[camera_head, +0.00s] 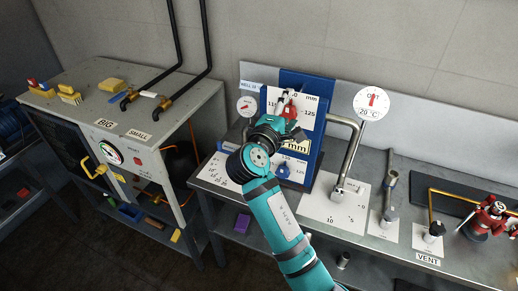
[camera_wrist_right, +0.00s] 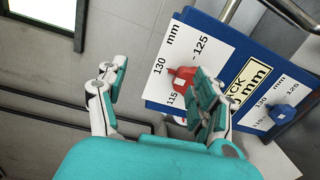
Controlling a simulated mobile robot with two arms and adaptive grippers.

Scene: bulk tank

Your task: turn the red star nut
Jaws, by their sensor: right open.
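The red star nut (camera_head: 290,111) sits on the white dial card of the blue panel, among marks such as 125. It also shows in the right wrist view (camera_wrist_right: 182,78), with its pointer toward the card's marks. My right gripper (camera_head: 281,105) is at the nut in the head view and partly covers it. In the right wrist view my right gripper (camera_wrist_right: 155,92) is open, its fingers wide apart. The nut appears between them, close beside the right-hand finger, which hides part of it. I cannot tell whether they touch. My left gripper is out of view.
A blue star nut (camera_head: 284,170) is on a lower dial card of the panel (camera_head: 306,82). A bent metal pipe (camera_head: 354,145) stands right of the panel. A grey cabinet (camera_head: 188,121) stands at the left. A red valve (camera_head: 489,216) is at the far right of the bench.

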